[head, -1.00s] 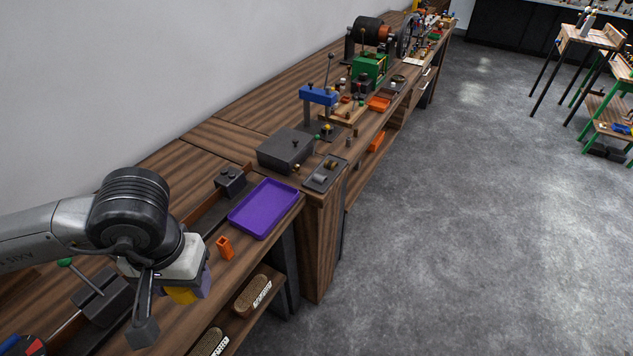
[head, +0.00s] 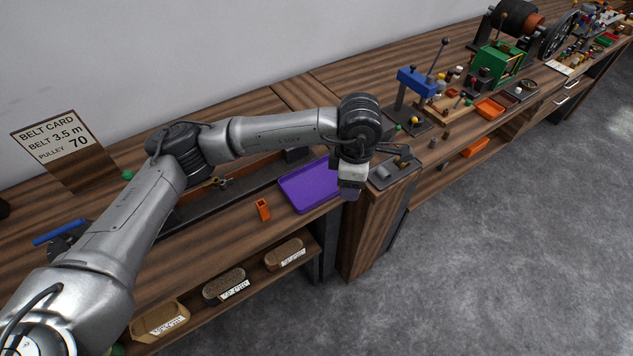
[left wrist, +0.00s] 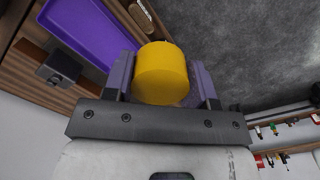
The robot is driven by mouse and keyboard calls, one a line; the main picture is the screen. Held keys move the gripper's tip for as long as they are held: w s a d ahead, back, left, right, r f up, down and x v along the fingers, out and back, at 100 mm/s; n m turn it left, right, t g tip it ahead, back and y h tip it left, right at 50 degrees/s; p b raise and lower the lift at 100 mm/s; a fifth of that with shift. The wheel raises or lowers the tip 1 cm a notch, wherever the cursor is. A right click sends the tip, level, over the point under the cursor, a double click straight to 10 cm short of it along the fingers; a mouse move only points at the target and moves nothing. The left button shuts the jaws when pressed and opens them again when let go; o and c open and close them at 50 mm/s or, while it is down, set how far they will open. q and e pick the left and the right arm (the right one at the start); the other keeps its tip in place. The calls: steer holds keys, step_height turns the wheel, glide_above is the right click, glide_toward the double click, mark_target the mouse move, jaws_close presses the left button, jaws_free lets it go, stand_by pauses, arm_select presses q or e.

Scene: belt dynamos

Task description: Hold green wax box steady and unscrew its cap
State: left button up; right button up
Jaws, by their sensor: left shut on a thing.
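My left gripper (head: 351,186) hangs at the right end of the purple tray, near the bench's front edge. In the left wrist view this gripper (left wrist: 161,82) is shut on a yellow cylinder (left wrist: 162,73), which sits between its two purple-grey fingers. In the head view the cylinder is hidden behind the gripper. I cannot pick out a green wax box or its cap in either view. My right gripper is not in view.
The purple tray (head: 300,193) is empty where it shows. A small orange holder (head: 263,210) stands left of it. A blue-topped press (head: 416,82) and a green machine (head: 497,62) stand farther right. The floor at right is clear.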

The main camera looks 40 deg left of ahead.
arm_select(q)
steer(key=w+a+f+n+p, duration=0.1)
steer(key=w+a+f+n, duration=0.15)
steer(key=f+n, duration=0.6)
steer(key=n, duration=0.4)
glide_above(316, 185)
step_height(316, 185, down, 5)
steer(key=shift+f+b, duration=0.1)
steer(key=shift+b, duration=0.35)
steer(key=shift+f, duration=2.05)
steer(key=shift+w, duration=0.1)
steer(key=shift+f+b, duration=0.1)
steer(key=shift+b, duration=0.2)
